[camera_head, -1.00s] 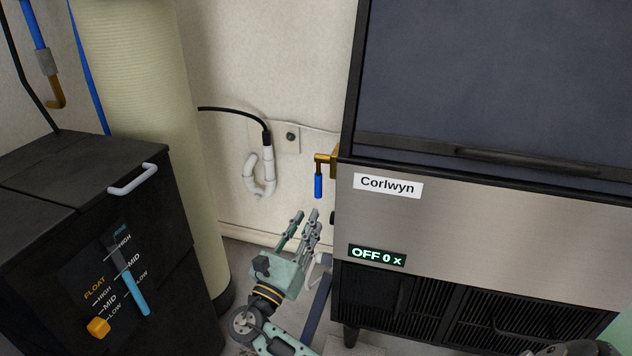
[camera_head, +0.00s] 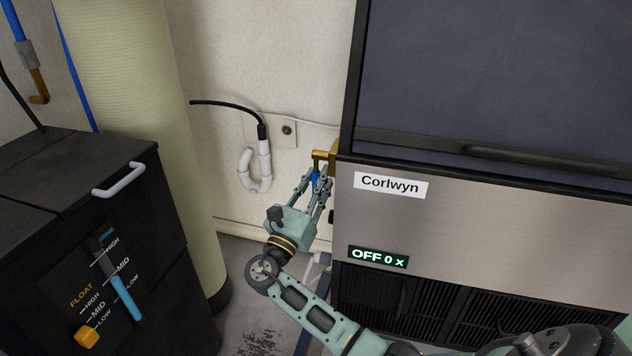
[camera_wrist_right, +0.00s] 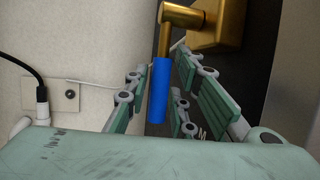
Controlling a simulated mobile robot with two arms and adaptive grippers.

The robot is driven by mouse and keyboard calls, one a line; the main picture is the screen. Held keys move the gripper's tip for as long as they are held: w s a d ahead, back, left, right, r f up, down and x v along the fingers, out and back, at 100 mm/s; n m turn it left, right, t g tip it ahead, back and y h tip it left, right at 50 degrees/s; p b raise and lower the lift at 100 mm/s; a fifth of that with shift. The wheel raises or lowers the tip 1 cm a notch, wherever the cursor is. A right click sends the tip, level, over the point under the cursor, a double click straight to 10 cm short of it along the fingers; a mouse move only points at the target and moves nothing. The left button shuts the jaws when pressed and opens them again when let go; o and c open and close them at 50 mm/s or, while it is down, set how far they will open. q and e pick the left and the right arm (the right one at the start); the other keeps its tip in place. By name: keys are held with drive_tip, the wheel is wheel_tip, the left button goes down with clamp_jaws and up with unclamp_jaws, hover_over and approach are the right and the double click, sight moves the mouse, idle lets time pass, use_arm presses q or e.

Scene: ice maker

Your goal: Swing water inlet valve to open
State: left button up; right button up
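The water inlet valve (camera_head: 323,157) is a brass fitting on the left side of the ice maker, with a blue-sleeved handle (camera_head: 315,180) hanging down. In the right wrist view the brass body (camera_wrist_right: 218,25) is at the top, and the blue sleeve (camera_wrist_right: 159,90) points straight down. My right gripper (camera_head: 313,182) is at the handle from below. In the wrist view its fingers (camera_wrist_right: 157,88) are apart, on either side of the sleeve. A gap shows on the left; contact on the right is unclear. My left gripper is not in view.
The steel ice maker (camera_head: 490,225) labelled Corlwyn stands close on the right, its display (camera_head: 378,257) reading "OFF 0 x". A wall outlet (camera_head: 287,131) and white pipe loop (camera_head: 247,170) are behind. A black cabinet (camera_head: 170,270) with float sliders and a pale tank (camera_head: 140,80) stand left.

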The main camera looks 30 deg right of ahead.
clamp_jaws()
drive_tip(key=shift+w, duration=0.1)
idle(0.5)
